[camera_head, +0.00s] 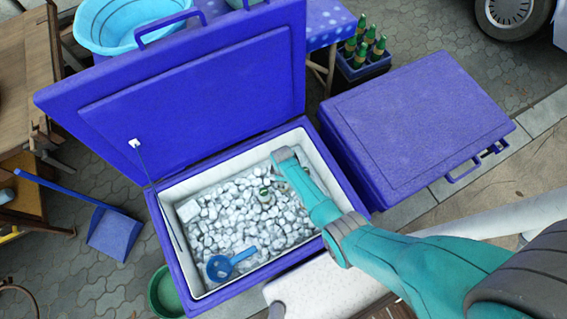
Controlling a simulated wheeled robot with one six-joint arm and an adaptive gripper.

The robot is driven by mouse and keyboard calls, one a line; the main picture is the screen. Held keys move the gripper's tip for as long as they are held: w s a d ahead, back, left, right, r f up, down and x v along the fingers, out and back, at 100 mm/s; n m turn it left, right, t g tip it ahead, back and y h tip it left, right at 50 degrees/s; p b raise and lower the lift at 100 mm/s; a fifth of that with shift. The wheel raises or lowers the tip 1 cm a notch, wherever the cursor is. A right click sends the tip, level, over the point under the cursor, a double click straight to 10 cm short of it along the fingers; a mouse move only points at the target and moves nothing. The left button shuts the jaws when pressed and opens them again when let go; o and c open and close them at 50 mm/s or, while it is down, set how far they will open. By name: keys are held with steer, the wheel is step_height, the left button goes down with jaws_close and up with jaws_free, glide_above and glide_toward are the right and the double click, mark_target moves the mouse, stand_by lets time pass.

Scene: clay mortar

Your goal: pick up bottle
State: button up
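An open blue cooler (335,178) with a white inner wall stands in the middle, filled with ice (225,220). A small greenish and white shape (265,196), which looks like a bottle, sits among the ice just left of my arm's far end. Most of it is hidden or too small to make out. My teal arm reaches in from the lower right over the cooler's right wall, and its grey wrist joint is above the ice. My gripper's fingers cannot be made out there. I cannot tell whether they touch the bottle.
A blue scoop (230,263) lies on the ice at the front left. The raised lid (190,100) stands behind. A closed blue cooler (420,125) is at the right. A crate of green bottles (361,62) stands at the back. A dustpan (114,232) and green bowl (165,292) are left.

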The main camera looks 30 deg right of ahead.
jaws_close()
stand_by(0.3)
